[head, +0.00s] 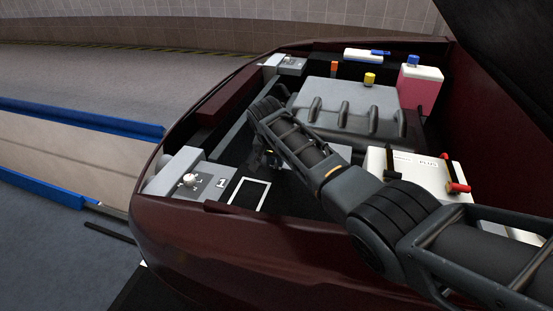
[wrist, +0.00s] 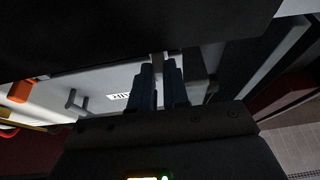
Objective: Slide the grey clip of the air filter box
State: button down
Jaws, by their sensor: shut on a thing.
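In the wrist view, my gripper (wrist: 159,70) has its two blue-grey fingers close together around a narrow grey clip (wrist: 157,62). The clip stands between the fingertips, in front of the pale air filter box (wrist: 95,88). The box has a small white label (wrist: 119,96) that appears upside down. A second small grey catch (wrist: 75,101) shows on the box to the left. In the head view, my arm reaches down into the engine bay. My gripper there is mostly hidden behind the arm and in shadow, and I cannot make out the clip.
A grey engine cover (head: 350,103) lies behind my arm. A white battery (head: 420,172) with black and red terminals is on the right. The dark red car body (head: 240,240) edges the bay.

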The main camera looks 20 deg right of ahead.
jog(key=shift+s+d+r+p, duration=0.15)
jog(key=shift+s+d+p, duration=0.25)
jog(key=shift+p, duration=0.25)
jog(key=shift+s+d+p, duration=0.25)
jog(key=shift+d+p, duration=0.15)
jog(key=shift+d, duration=0.1)
jog(key=c, duration=1.1)
grip_release()
jog(key=shift+p+v, duration=0.3)
jog(key=shift+v, duration=3.45)
